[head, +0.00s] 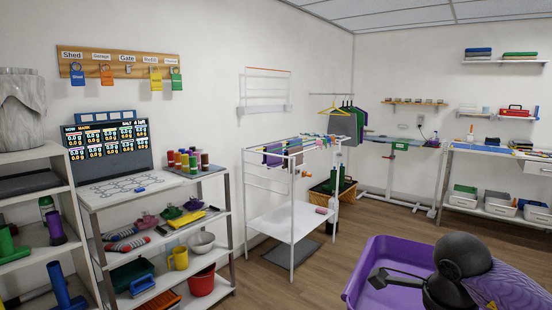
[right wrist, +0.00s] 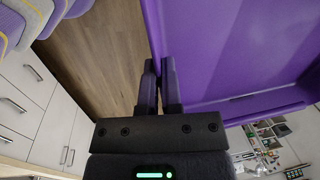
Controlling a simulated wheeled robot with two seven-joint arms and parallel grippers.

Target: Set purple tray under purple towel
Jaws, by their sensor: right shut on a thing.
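A large purple tray (head: 402,254) is at the lower right of the head view, close to me. It fills the upper right of the right wrist view (right wrist: 230,50). My right gripper (head: 377,278) reaches over the tray; in the right wrist view its fingers (right wrist: 160,75) are shut on the tray's wall. Cloths hang on the white drying rack; one at its left looks purple (head: 272,157), small in view, so I cannot be sure it is the purple towel. The tray is apart from the rack, nearer to me. My left gripper is not in view.
A yellow basket (head: 325,196) stands behind. Shelves (head: 160,232) line the left. Wooden floor lies clear between rack and tray.

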